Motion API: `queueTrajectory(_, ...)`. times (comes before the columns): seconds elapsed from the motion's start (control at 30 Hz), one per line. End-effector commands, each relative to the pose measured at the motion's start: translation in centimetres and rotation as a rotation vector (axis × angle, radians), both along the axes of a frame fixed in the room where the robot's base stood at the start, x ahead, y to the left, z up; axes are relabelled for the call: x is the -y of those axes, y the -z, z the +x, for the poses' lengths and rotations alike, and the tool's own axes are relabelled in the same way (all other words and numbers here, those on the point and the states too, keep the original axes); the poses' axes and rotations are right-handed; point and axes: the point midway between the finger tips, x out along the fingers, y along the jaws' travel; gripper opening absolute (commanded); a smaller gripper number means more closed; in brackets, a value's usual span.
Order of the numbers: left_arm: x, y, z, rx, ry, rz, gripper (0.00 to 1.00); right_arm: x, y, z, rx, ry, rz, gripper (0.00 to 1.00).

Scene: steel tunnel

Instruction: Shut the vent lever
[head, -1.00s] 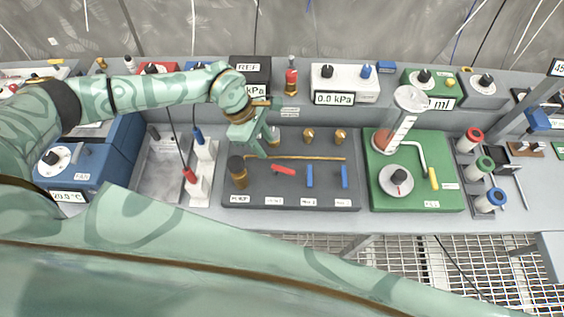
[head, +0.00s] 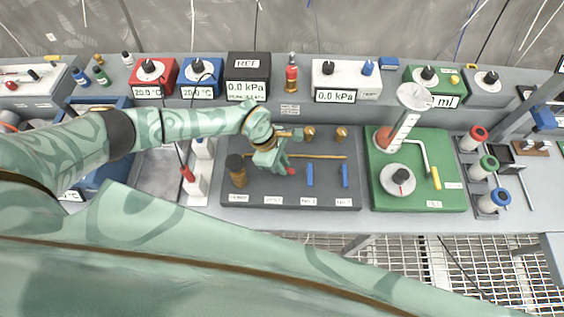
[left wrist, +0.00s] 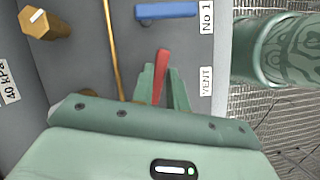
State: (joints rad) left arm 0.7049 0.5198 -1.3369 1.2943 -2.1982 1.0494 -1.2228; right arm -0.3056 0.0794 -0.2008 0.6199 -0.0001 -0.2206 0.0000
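The vent lever is a red handle on the dark grey panel (head: 265,198). In the head view only a bit of the red vent lever (head: 291,171) shows beside my left gripper (head: 279,167). In the left wrist view the vent lever (left wrist: 162,68) runs roughly along the brass pipe (left wrist: 113,50), beside the VENT label (left wrist: 206,82). My left gripper (left wrist: 163,85) has its fingers apart, one on each side of the lever; firm contact is not visible. The blue No 1 lever (left wrist: 166,11) lies crosswise to the pipe. My right gripper is not in view.
Another blue lever (head: 344,176) and brass knobs (head: 309,133) are on the same panel. A dark brass-based knob (head: 238,170) stands at its left. A green board (head: 400,204) with a syringe is at the right. Gauge boxes (head: 247,76) line the back.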

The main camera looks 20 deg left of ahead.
Motion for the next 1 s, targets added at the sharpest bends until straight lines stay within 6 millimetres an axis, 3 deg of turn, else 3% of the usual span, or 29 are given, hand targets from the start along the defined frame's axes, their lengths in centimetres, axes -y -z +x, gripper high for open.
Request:
queueTrajectory(0.23, 0.0, -0.1, 0.0, 0.000, -0.018, 0.001, 0.00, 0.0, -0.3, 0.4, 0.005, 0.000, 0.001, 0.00)
queueTrajectory(0.53, -0.1, -0.4, 0.6, -0.001, -0.287, 0.001, 0.00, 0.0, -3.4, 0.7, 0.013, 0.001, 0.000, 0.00)
queueTrajectory(0.87, -0.2, 0.0, 0.8, 0.000, -0.319, 0.000, 0.00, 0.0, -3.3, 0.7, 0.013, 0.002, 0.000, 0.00)
queueTrajectory(0.9, -0.2, 0.0, 0.8, 0.000, -0.319, 0.000, 0.26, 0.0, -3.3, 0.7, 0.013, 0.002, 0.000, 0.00)
queueTrajectory(0.93, -0.1, 0.0, 0.8, 0.000, -0.318, 0.000, 0.34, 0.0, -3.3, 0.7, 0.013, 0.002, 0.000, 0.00)
queueTrajectory(1.0, -0.1, 0.0, 0.8, 0.000, -0.318, 0.000, 0.36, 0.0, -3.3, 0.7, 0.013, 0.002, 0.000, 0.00)
